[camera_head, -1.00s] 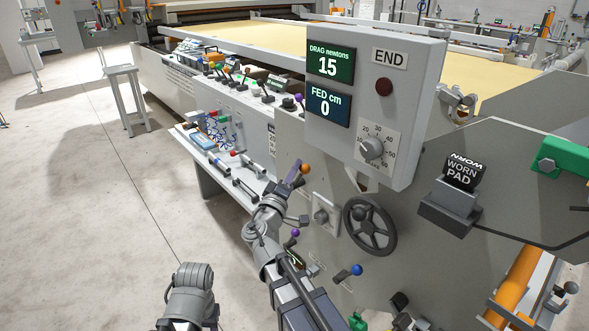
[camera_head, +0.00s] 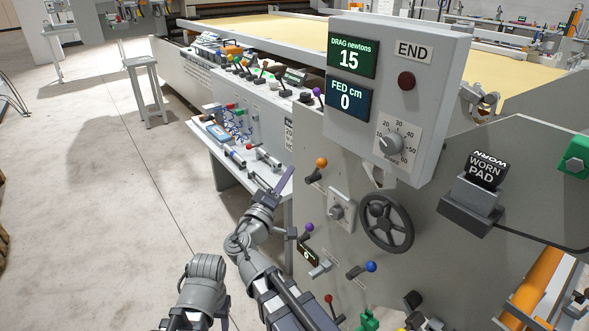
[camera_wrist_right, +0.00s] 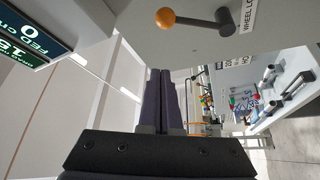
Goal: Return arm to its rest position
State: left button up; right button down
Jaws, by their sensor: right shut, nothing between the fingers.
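My right gripper (camera_head: 286,178) is in front of the grey machine's end panel, left of the orange-knobbed lever (camera_head: 318,168) and apart from it. Its two dark fingers are together and empty, as the right wrist view also shows (camera_wrist_right: 160,98). In that view the orange-knobbed lever (camera_wrist_right: 190,20) sticks out above the fingertips, beside a partly cut-off label reading "WHEEL LO". A grey arm link of mine stands at the lower left of the head view. My left gripper does not show.
The panel carries a black handwheel (camera_head: 387,226), a purple-knobbed lever (camera_head: 306,232), a blue-knobbed lever (camera_head: 362,269) and a display box (camera_head: 450,60) reading drag 15, fed 0. A tool shelf (camera_head: 222,151) lies behind the gripper. Open floor (camera_head: 110,200) is at left.

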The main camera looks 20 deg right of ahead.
jog(key=shift+s+a+f, duration=0.15)
jog(key=shift+s+a, duration=0.15)
jog(key=shift+a, duration=0.05)
jog(key=s+d+f+m+g+y, duration=0.1)
jog(key=s+d+f+m+g, duration=0.15)
jog(key=d+f+g, duration=0.55)
jog(key=s+a+f+m+g+y, duration=0.15)
jog(key=s+f+y, duration=0.25)
jog(key=f, duration=0.4)
jog(key=s+a+f+m+g+y, duration=0.1)
jog(key=s+f+g+y, duration=0.25)
jog(key=f, duration=0.55)
jog(key=s+a+f+g+y, duration=0.1)
jog(key=s+a+f+y, duration=0.15)
jog(key=a+y, duration=0.25)
jog(key=s+a+r+n+p, duration=0.1)
jog(key=s+a+r+p, duration=0.1)
jog(key=a+r+p, duration=0.2)
jog(key=s+a+r+n+g+p, duration=0.1)
jog(key=a+r+p, duration=0.3)
jog(key=r+p, duration=0.5)
jog(key=s+a+r+n+p, duration=0.2)
jog(key=s+a+r+p, duration=0.1)
jog(key=r+p, duration=0.4)
jog(key=shift+s+a+r, duration=0.35)
jog(key=shift+a+r, duration=0.1)
jog(key=shift+a, duration=0.1)
jog(key=shift+s+f+h, duration=0.1)
jog(key=shift+s+h, duration=0.05)
jog(key=shift+h, duration=0.1)
